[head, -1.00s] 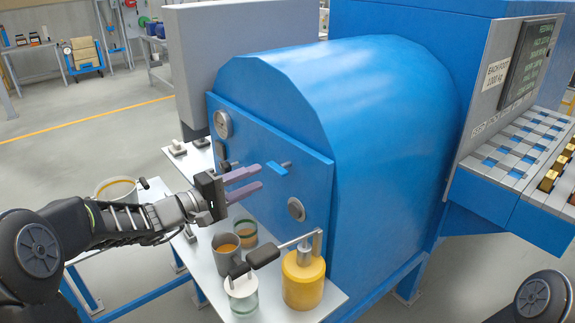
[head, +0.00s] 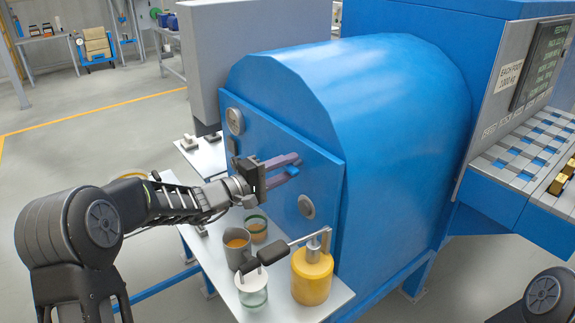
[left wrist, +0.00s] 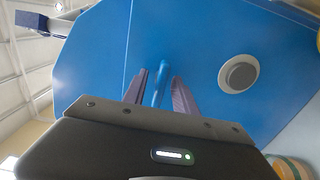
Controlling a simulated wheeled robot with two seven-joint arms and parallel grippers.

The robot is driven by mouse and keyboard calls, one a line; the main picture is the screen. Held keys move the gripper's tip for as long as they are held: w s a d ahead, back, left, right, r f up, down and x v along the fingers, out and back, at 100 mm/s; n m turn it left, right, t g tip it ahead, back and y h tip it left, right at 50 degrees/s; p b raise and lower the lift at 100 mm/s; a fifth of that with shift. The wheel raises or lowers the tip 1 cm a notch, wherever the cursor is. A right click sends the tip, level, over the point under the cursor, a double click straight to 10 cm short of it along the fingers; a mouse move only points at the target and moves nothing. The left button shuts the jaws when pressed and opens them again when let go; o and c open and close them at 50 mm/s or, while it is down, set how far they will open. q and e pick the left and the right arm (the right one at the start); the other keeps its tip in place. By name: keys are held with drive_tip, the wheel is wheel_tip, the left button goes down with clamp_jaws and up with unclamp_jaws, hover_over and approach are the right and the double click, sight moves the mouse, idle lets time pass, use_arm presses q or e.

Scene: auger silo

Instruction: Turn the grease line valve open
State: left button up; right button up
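The grease line valve shows as a small blue lever (head: 293,171) on the front panel of the blue machine. My left gripper (head: 290,165) is at this lever, its purple fingers reaching toward the panel. In the left wrist view the blue lever (left wrist: 158,88) stands between the two fingers, with a narrow gap on each side. The left gripper looks open around it. The lever's base is partly hidden by the fingers in the head view. My right gripper is out of view.
A gauge (head: 235,121) and a round grey knob (head: 306,206) sit on the same panel. Below, a shelf (head: 335,293) holds a yellow grease pump (head: 312,275) with a black-handled lever, a grey cup (head: 237,249) and glass jars (head: 252,290).

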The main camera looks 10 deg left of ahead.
use_arm(q)
drive_tip(key=shift+c, duration=0.4)
clamp_jaws()
